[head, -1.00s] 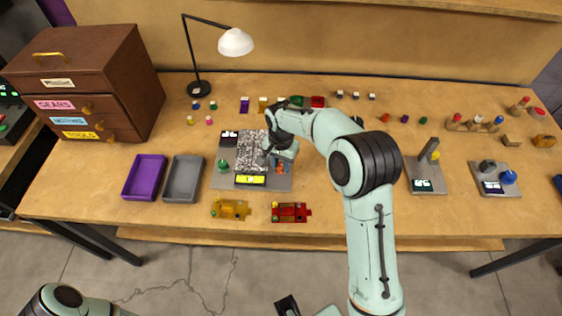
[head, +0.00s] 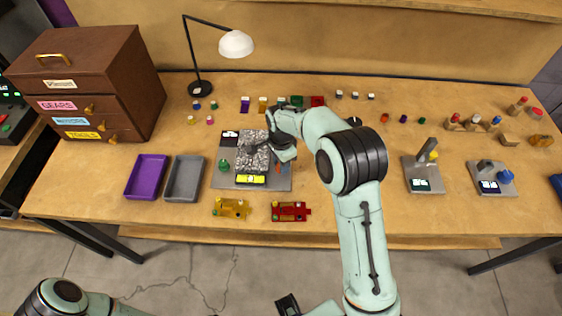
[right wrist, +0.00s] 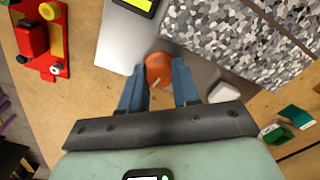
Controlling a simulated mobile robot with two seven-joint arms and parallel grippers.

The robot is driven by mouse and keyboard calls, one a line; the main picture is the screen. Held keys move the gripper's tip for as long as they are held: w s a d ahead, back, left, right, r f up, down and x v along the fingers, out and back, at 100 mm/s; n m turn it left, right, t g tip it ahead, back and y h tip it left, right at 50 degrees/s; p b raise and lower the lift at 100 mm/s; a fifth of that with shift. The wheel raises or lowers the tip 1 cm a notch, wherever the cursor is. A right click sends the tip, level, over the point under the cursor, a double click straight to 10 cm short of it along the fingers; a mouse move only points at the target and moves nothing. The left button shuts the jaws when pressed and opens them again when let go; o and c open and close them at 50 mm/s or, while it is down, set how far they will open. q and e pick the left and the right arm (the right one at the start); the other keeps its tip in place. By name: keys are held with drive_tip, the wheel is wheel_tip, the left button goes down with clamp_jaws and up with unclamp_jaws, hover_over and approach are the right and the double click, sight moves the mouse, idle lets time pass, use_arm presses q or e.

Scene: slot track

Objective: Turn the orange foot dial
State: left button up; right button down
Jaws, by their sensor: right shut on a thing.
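The orange foot dial (right wrist: 158,68) is a round knob at the front edge of a grey plate (right wrist: 128,42), with a pale mark on its face. It sits between the blue fingers of my right gripper (right wrist: 159,76), which is shut on it. In the head view my right gripper (head: 284,166) is at the plate's right side and its hand largely hides the dial. A speckled grey block (right wrist: 235,40) stands on the plate beside the dial, and a yellow display (head: 250,179) lies in front of that block.
A green knob (head: 224,165) stands on the plate's left part. A yellow toy car (head: 230,208) and a red one (head: 290,211) lie in front. Purple (head: 146,177) and grey (head: 184,179) trays are at left. A white knob (right wrist: 223,92) is right of the fingers.

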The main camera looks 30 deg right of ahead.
idle(0.3)
drive_tip(key=c, duration=1.1)
unclamp_jaws()
use_arm(q)
drive_tip(key=shift+w+r+p, duration=0.45)
drive_tip(key=shift+r+p, duration=0.25)
drive_tip(key=shift+r, duration=0.15)
use_arm(e)
wheel_tip(320, 180, up, 13)
drive_tip(key=shift+r, duration=0.2)
use_arm(q)
drive_tip(key=shift+s, duration=0.1)
use_arm(e)
drive_tip(key=shift+s+f, duration=0.1)
